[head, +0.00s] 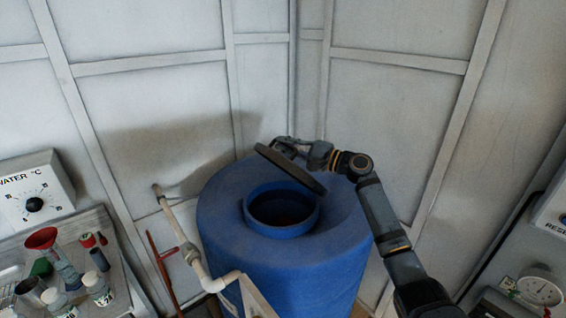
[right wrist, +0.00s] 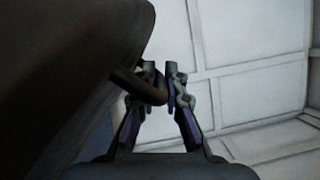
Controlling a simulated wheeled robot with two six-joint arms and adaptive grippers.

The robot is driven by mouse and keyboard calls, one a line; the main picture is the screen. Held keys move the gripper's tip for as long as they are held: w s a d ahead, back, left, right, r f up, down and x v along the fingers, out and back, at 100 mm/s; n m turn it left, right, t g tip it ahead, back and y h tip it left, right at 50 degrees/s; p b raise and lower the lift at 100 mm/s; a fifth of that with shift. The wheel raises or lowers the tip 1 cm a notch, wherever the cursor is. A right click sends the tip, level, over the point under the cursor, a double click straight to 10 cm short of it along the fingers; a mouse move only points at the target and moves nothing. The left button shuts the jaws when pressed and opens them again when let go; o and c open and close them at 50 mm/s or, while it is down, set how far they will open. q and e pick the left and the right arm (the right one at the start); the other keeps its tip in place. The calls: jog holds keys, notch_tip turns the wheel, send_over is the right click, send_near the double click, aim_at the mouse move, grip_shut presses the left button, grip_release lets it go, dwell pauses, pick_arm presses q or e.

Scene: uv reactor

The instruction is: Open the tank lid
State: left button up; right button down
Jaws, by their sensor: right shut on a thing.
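The blue tank (head: 285,262) stands in the middle of the head view with its round mouth uncovered and dark inside. The dark tank lid (head: 290,168) is tilted up above the back of the mouth, clear of the opening. My right gripper (head: 283,146) is at the lid's upper side, its arm reaching around from the right. In the right wrist view the gripper (right wrist: 166,88) is shut on the lid's brown handle (right wrist: 138,86), and the lid's dark face (right wrist: 70,70) fills the left side. My left gripper is not in view.
A bench (head: 100,235) at left holds bottles and a red funnel (head: 42,239). A temperature box (head: 35,190) hangs at far left. A gauge (head: 540,290) is at lower right. Pale walls stand close behind.

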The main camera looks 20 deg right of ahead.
jog(key=w+d+r+m+t+b, duration=0.1)
jog(key=w+d+m+b, duration=0.1)
jog(key=d, duration=0.5)
jog(key=w+d+r+m+t+b, duration=0.2)
jog(key=w+d+m+b, duration=0.1)
jog(key=d+m+b, duration=0.2)
jog(key=shift+d+r+m+t+h, duration=0.15)
jog(key=shift+d+m+t+h, duration=0.2)
jog(key=shift+d+m, duration=0.6)
jog(key=shift+a, duration=0.1)
